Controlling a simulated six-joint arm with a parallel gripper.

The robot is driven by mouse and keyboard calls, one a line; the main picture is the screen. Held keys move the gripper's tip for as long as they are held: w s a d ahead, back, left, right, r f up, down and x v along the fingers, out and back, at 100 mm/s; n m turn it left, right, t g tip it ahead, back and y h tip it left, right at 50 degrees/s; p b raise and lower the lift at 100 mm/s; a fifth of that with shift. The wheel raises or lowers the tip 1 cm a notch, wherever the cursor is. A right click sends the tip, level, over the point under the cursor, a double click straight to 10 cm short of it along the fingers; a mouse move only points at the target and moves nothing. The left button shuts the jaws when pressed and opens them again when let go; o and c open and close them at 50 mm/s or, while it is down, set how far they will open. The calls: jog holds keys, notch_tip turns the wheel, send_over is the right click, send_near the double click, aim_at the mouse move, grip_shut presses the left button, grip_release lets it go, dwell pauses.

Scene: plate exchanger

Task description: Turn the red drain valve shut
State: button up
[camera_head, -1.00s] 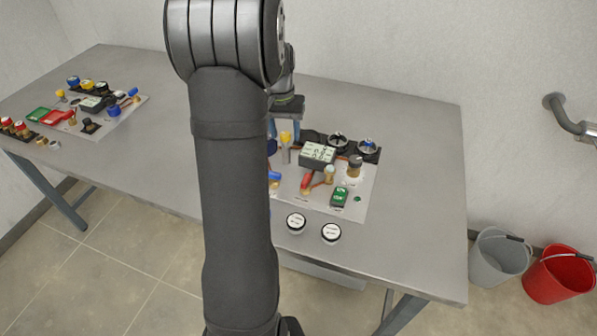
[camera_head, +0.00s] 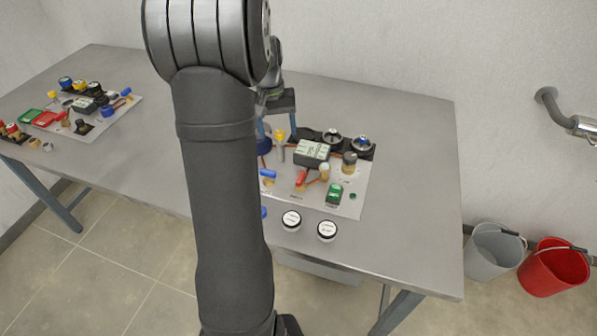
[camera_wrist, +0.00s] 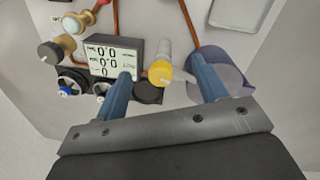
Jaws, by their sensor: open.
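A panel (camera_head: 345,203) lies on the table and carries the valves. A red lever valve (camera_head: 301,178) stands near its front middle, its handle slanting up. A small bit of red (camera_wrist: 103,2) shows at the top edge of the wrist view. My gripper (camera_head: 278,133) is open above the back left of the panel, behind and left of the red lever. In the wrist view its two blue fingers (camera_wrist: 160,66) stand on either side of a yellow-topped valve (camera_wrist: 162,73), with gaps showing. I cannot tell the height between them. My arm hides the panel's left part.
Two white-topped round pieces (camera_head: 309,226) sit in front. A second panel (camera_head: 105,120) lies far left.

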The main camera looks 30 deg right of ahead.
jog(key=s+a+r+n+g+h, duration=0.1)
jog(key=s+a+r+n, duration=0.1)
jog(key=s+r+n, duration=0.3)
jog(key=s+a+r+n+g+h, duration=0.1)
jog(key=a+r+n, duration=0.15)
jog(key=n, duration=0.65)
send_near(299, 175)
jog(key=shift+h, duration=0.3)
jog(key=x, duration=0.8)
jog(key=shift+a+f, duration=0.2)
jog(key=shift+f, duration=0.15)
jog(key=c, duration=1)
jog(key=shift+g, duration=0.3)
